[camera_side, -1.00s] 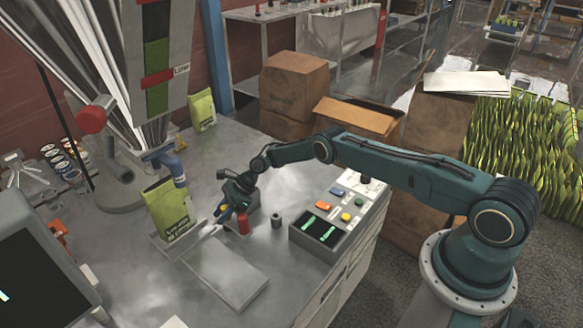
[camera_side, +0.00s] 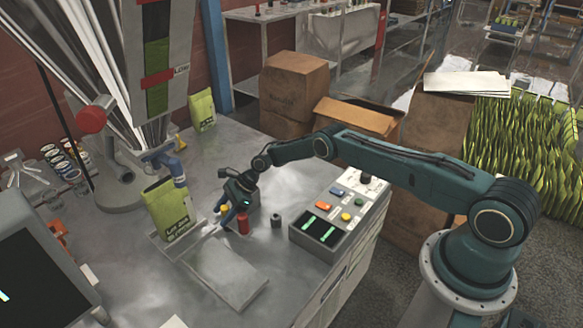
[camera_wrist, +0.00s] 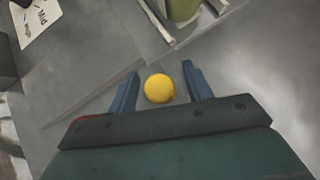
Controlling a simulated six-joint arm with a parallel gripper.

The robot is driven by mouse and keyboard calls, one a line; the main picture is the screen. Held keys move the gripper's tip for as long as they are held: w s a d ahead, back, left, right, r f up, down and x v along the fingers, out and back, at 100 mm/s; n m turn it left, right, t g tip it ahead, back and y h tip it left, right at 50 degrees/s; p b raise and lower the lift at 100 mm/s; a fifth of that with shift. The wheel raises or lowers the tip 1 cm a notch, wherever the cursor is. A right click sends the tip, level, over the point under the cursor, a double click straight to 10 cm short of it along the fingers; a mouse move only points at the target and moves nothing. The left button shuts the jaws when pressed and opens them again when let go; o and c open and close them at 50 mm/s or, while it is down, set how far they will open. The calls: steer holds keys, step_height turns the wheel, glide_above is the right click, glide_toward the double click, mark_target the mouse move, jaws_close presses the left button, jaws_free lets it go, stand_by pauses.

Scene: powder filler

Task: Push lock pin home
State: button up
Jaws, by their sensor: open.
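A round yellow knob (camera_wrist: 159,88), which may be the head of the lock pin, lies between my fingertips in the wrist view. It also shows small and partly covered in the side view (camera_side: 224,208). My gripper (camera_wrist: 158,82) is open, with one blue finger on each side of the knob and a visible gap to both. In the side view, my gripper (camera_side: 226,216) is low over the bench, right of the green pouch (camera_side: 169,209) and beside a red cylinder (camera_side: 243,223). The pin's shaft and its hole are hidden from view.
The pouch stands in a metal holder near a flat plate (camera_side: 226,272). A small dark cylinder (camera_side: 276,220) and a button panel (camera_side: 322,232) stand to the right. The filler's spout (camera_side: 172,165) is behind the pouch. A monitor (camera_side: 40,265) stands at front left.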

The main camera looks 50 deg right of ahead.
steer(key=v, duration=1.3)
steer(key=shift+r, duration=0.2)
